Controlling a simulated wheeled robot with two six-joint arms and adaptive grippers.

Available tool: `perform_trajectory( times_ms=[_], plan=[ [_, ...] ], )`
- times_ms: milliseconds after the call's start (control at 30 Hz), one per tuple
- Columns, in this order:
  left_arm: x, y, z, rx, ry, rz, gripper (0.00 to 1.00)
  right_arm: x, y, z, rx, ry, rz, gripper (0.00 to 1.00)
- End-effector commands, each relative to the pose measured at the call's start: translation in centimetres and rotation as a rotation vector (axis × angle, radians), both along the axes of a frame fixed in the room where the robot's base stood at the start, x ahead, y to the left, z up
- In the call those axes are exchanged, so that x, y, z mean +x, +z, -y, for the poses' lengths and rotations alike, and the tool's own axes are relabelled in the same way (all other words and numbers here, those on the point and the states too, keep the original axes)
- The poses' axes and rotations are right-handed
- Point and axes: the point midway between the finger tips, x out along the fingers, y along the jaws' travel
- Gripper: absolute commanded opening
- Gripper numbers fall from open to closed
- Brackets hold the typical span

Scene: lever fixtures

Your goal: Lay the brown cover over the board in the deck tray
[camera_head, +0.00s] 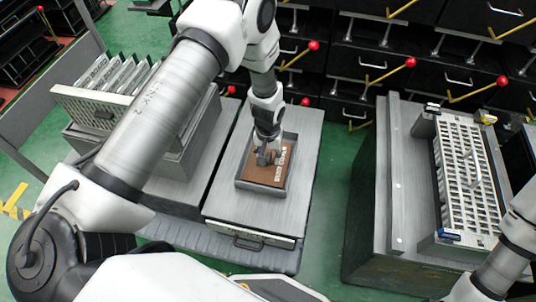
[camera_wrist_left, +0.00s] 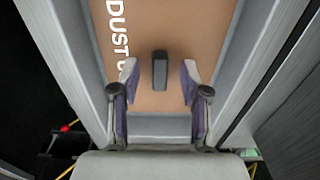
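The brown cover (camera_head: 267,173) lies flat inside the rim of the deck tray (camera_head: 240,184), on the grey deck in the middle of the head view. White lettering starting "DUST" runs along it. In the left wrist view the brown cover (camera_wrist_left: 188,22) fills the tray floor between the grey walls. A dark upright knob (camera_wrist_left: 160,70) stands on it. My left gripper (camera_head: 264,157) is low over the cover. Its fingers (camera_wrist_left: 159,82) are open on either side of the knob, with a gap on each side. No board is visible; the cover hides what lies under it. My right gripper is out of view.
A grey rack (camera_head: 130,80) with upright panels stands left of the deck. A bench (camera_head: 378,215) on the right carries a slotted panel (camera_head: 468,170). Black drawers with red-knobbed levers (camera_head: 410,62) line the back. Bare deck (camera_head: 302,165) lies right of the tray.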

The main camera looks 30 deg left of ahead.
Motion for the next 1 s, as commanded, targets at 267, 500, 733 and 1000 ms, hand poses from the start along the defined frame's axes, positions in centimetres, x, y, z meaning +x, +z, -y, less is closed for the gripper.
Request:
perform_trajectory(
  times_ms=[267,500,733,1000],
  plan=[
    [0.1,0.9,0.0,0.0,0.0,0.001,0.45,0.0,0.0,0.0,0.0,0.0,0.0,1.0],
    [0.1,6.5,0.0,0.0,0.0,0.004,0.45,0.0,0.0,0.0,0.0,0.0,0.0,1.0],
    [0.0,11.1,0.1,0.0,0.0,0.001,0.45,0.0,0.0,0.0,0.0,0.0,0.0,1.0],
    [0.0,12.0,0.1,0.0,0.0,-0.001,0.45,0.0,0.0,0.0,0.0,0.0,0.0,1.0]
  ],
)
